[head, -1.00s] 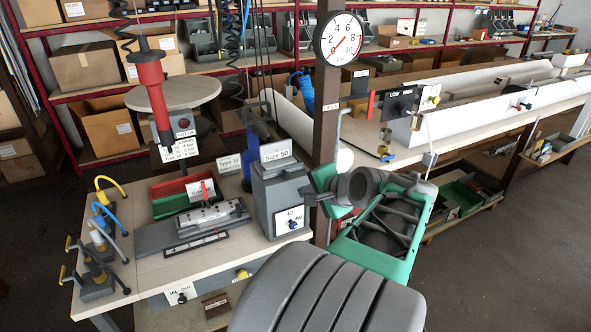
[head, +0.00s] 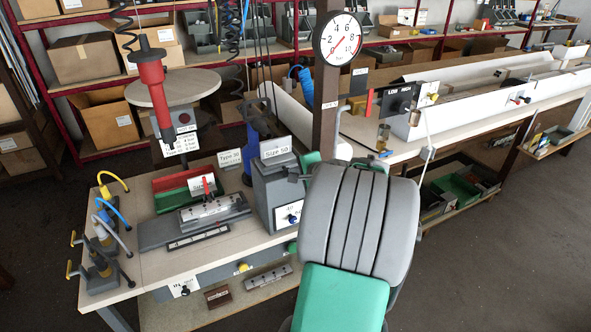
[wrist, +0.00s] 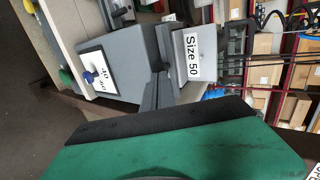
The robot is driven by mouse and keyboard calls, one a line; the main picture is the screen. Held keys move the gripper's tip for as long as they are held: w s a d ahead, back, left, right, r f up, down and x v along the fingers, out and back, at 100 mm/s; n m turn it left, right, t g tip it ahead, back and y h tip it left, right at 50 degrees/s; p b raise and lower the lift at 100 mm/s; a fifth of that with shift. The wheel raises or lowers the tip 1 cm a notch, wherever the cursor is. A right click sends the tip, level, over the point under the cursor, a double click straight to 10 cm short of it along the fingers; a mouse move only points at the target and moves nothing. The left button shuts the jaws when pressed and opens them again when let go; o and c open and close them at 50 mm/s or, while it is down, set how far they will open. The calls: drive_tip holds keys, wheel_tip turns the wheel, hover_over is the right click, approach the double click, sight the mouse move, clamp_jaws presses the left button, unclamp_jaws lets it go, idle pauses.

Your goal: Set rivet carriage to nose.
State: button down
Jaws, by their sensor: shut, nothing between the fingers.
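A grey slide fixture (head: 212,212) with a small red lever (head: 206,186) and a label strip along its front lies on the bench; it may be the rivet carriage, but its label is too small to read. A grey box (head: 275,190) with a "Size 50" sign and a blue knob (head: 292,219) on a white dial plate stands to its right. My gripper (wrist: 158,90) is shut and empty, its dark fingers in front of this box in the wrist view. In the head view my arm hides most of the gripper.
Red and green bins (head: 185,186) sit behind the fixture. Yellow and blue hose tools (head: 105,228) stand at the bench's left end. A red hanging tool (head: 153,80) is above the back. A brown post with a gauge (head: 342,40) rises behind the box.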

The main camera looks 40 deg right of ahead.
sight(285, 162)
drive_tip(key=shift+w, duration=0.15)
drive_tip(key=w, duration=0.1)
drive_tip(key=w+d, duration=0.1)
drive_tip(key=w, duration=0.3)
drive_tip(key=shift+d+f+b, duration=0.1)
drive_tip(key=shift+d+b, duration=0.15)
drive_tip(key=shift+b, duration=0.1)
drive_tip(key=shift+w, duration=0.15)
drive_tip(key=shift+r, duration=0.2)
